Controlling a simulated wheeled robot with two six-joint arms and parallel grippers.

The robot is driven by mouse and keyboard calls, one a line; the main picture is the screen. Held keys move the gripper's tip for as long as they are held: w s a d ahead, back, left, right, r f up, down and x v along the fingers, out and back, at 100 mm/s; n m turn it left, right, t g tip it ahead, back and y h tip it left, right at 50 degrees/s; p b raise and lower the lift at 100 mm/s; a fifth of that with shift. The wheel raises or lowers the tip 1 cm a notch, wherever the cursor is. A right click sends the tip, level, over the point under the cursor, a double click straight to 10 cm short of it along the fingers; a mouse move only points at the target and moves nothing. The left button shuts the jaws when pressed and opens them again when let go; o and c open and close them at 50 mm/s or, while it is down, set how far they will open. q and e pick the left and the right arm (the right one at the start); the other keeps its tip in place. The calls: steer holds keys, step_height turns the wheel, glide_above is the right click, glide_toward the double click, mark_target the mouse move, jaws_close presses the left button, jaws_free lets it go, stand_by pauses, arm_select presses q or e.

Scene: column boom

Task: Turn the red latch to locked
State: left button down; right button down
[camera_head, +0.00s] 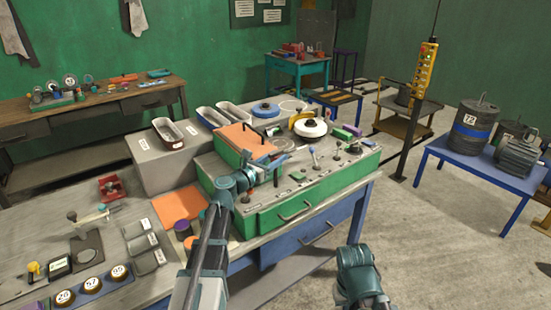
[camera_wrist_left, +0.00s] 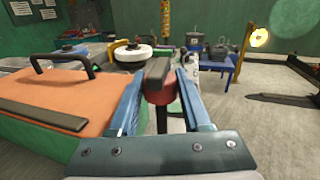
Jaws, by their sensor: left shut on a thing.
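My left gripper (camera_head: 268,167) is at the left end of the green console (camera_head: 312,207), beside the box with an orange lid. In the left wrist view, its two blue fingers (camera_wrist_left: 158,90) are shut around a red piece with a dark bar on top, which I take to be the red latch (camera_wrist_left: 158,96). The bar points away from the wrist. The fingers and arm hide most of it in the head view, so I cannot read its position against any mark. A teal part of my right arm shows at the bottom of the head view; its fingers do not.
The orange lid (camera_wrist_left: 60,97) with black handles lies close left of the left fingers. Small levers (camera_head: 314,155) and a white round lid (camera_head: 310,127) stand on the console to the right. Grey bins (camera_head: 174,137) stand behind. Open floor (camera_head: 430,235) lies at right.

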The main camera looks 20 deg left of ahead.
arm_select(q)
steer(key=n+y, duration=0.2)
steer(key=y, duration=0.1)
steer(key=n+t+y, duration=0.1)
steer(key=n+y, duration=0.1)
steer(key=y, duration=0.1)
steer(key=shift+s+d, duration=0.1)
steer(key=shift+d, duration=0.1)
steer(key=n+y, duration=0.2)
steer(key=y, duration=0.2)
steer(key=n+g+y, duration=0.1)
steer(key=n+y, duration=0.2)
steer(key=y, duration=0.1)
steer(key=shift+w+d, duration=0.1)
steer(key=shift+w, duration=0.1)
steer(key=n+g+y, duration=0.2)
steer(key=y, duration=0.1)
steer(key=n+g+y, duration=0.2)
steer(key=y, duration=0.1)
steer(key=shift+w+n, duration=0.15)
steer(key=shift+n, duration=0.25)
steer(key=shift+n+g+y, duration=1.5)
steer(key=shift+n+g, duration=0.2)
steer(key=shift+g, duration=0.5)
steer(key=shift+s, duration=0.2)
steer(key=shift+c, duration=1.8)
jaws_free()
